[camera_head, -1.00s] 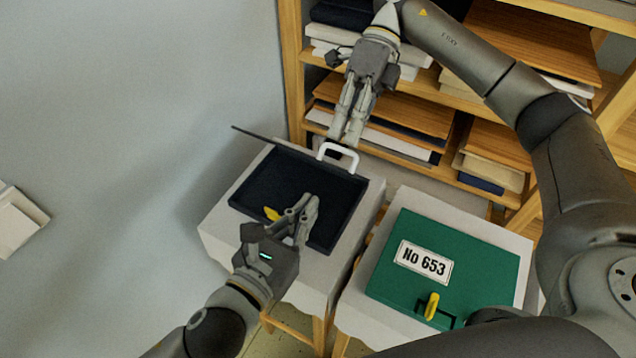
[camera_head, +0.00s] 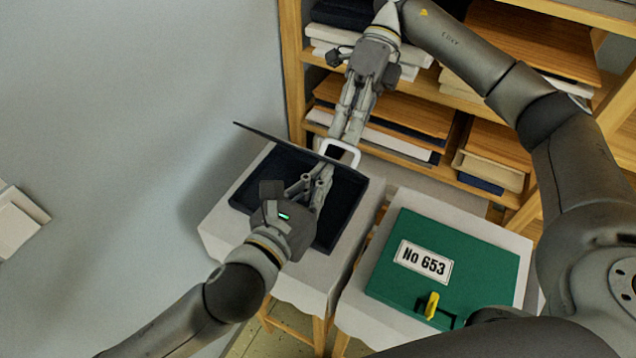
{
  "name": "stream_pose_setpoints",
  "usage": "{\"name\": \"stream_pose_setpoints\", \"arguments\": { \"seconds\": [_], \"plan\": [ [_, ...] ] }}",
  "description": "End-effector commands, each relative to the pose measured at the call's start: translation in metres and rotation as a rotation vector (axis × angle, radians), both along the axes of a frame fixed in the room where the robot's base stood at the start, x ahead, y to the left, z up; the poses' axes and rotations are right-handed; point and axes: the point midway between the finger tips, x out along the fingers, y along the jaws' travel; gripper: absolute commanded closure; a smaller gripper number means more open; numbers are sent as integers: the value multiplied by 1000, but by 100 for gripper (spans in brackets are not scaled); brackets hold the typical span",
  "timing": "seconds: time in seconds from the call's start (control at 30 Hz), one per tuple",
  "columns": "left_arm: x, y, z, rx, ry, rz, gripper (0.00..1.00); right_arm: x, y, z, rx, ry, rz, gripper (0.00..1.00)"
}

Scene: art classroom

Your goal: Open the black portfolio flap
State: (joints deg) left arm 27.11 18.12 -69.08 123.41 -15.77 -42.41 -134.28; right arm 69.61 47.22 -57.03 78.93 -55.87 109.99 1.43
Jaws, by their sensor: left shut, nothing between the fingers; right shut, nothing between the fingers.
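The black portfolio (camera_head: 346,205) lies on a white-draped stool with its shallow tray showing. Its thin dark flap (camera_head: 272,138) is raised at the back and seen nearly edge-on, with a white handle (camera_head: 341,150) at its right end. My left gripper (camera_head: 326,176) is shut and empty over the tray, its fingers pointing toward the back; I cannot tell if it touches the portfolio. My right gripper (camera_head: 336,143) is shut and empty, reaching down from above, with its fingertips right by the handle and flap edge. Whether they touch is unclear.
A green portfolio (camera_head: 469,258) labelled "No 653" with a yellow latch (camera_head: 431,305) lies on another white-draped stool at right. A wooden shelf (camera_head: 294,75) with stacked boards stands behind. A grey wall (camera_head: 130,110) is at left.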

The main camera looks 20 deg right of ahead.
Motion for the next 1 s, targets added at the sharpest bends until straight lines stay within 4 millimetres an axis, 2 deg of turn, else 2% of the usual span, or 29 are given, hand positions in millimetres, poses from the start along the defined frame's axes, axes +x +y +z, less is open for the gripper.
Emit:
{"name": "stream_pose_setpoints", "arguments": {
  "seconds": [0.1,0.4,0.63,1.0],
  "plan": [
    [4,-5,8,-3,-6,-1,100,-1,2,-1,2,3,6,100],
    [6,-7,13,-11,-12,-1,100,-4,5,-3,3,11,17,100],
    [6,-7,15,-14,-17,-1,100,-4,5,-4,4,13,18,71],
    [5,-6,11,-8,-9,0,100,-2,3,-1,2,7,11,70]
  ]
}}
